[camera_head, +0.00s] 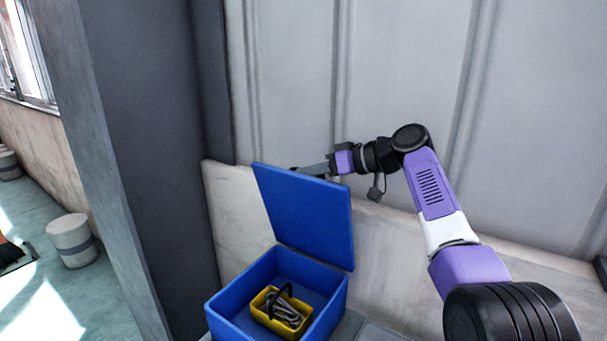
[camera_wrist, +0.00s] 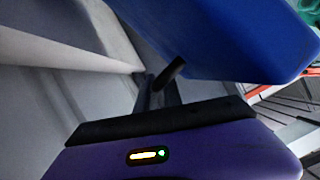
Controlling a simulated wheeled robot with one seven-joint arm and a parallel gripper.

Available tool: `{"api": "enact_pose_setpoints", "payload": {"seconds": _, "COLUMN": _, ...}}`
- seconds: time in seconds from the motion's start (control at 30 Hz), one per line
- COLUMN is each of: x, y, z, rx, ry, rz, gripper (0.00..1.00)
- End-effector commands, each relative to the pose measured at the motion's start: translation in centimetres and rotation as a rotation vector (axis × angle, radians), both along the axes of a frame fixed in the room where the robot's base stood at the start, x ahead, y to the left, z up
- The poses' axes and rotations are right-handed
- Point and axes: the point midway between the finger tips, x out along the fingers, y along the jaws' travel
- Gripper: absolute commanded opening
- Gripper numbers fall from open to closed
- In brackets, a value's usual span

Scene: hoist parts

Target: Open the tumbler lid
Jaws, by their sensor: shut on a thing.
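A blue box (camera_head: 226,307) stands at the lower middle of the head view. Its blue lid (camera_head: 305,215) is raised, leaning upright at the back, so the inside shows. My gripper (camera_head: 308,169) is at the lid's upper edge, partly hidden behind it. In the wrist view the blue lid (camera_wrist: 230,40) fills the upper right, and my dark fingertips (camera_wrist: 166,82) are close together against its near edge. My gripper is shut on the lid; the exact contact is hard to see. No separate tumbler shows.
A small yellow basket (camera_head: 262,315) with a dark handle and grey metal parts sits inside the box. A pale wall (camera_head: 400,80) rises close behind the lid and arm. A dark grey pillar (camera_head: 130,130) stands to the left. A whitish drum (camera_head: 72,240) is on the floor beyond.

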Motion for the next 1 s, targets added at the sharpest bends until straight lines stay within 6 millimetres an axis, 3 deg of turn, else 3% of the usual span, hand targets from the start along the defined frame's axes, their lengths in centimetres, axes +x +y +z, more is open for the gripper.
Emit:
{"api": "enact_pose_setpoints", "payload": {"seconds": 0.33, "x": 0.0, "y": -0.1, "z": -0.3, "rx": -0.002, "ry": 0.004, "rz": -0.002, "gripper": 0.0}}
{"api": "enact_pose_setpoints", "payload": {"seconds": 0.37, "x": 0.0, "y": -0.1, "z": -0.3, "rx": -0.002, "ry": 0.004, "rz": -0.002, "gripper": 0.15}}
{"api": "enact_pose_setpoints", "payload": {"seconds": 0.4, "x": 0.0, "y": -0.1, "z": -0.3, "rx": -0.001, "ry": 0.004, "rz": -0.001, "gripper": 0.2}}
{"api": "enact_pose_setpoints", "payload": {"seconds": 0.77, "x": -0.1, "y": -0.4, "z": -0.1, "rx": 0.0, "ry": 0.002, "rz": -0.001, "gripper": 0.2}}
{"api": "enact_pose_setpoints", "payload": {"seconds": 1.0, "x": -1.6, "y": -3.0, "z": 0.9, "rx": -0.001, "ry": 0.0, "rz": -0.003, "gripper": 0.2}}
